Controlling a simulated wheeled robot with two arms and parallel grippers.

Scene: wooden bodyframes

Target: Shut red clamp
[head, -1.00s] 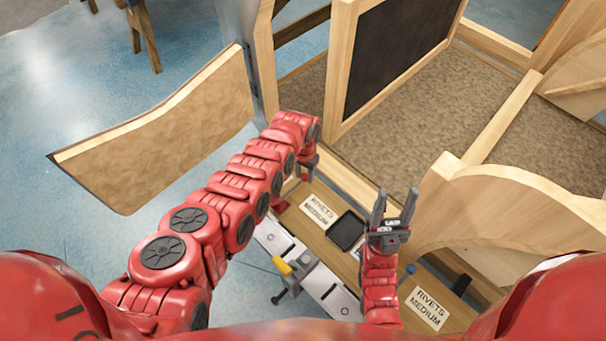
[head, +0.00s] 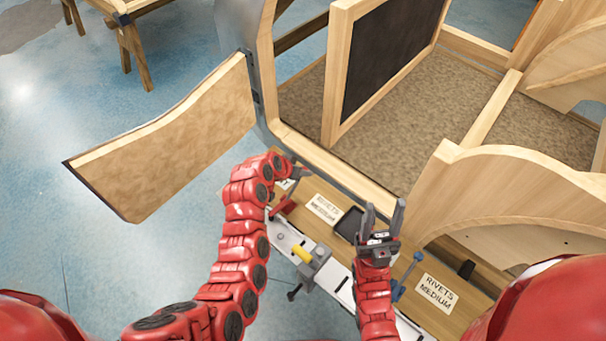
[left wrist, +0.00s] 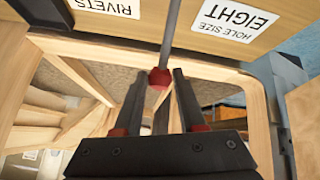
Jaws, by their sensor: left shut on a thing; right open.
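The red clamp (head: 283,207) sits at the left part of the workbench edge, partly hidden by my left arm. My left gripper (head: 296,172) is over that end of the bench, mostly hidden behind its own wrist. In the left wrist view its dark fingers (left wrist: 160,78) are on either side of a red knob (left wrist: 159,77) on a thin grey rod, which looks like the clamp's handle. My right gripper (head: 383,214) is open and empty, pointing forward over the bench near a black tray.
A yellow clamp (head: 303,253) and a blue clamp (head: 405,277) are along the bench (head: 330,240). A black tray (head: 349,223) lies near the right gripper. The wooden bodyframe (head: 336,100) stands behind, with its open door panel (head: 170,140) at left over clear floor.

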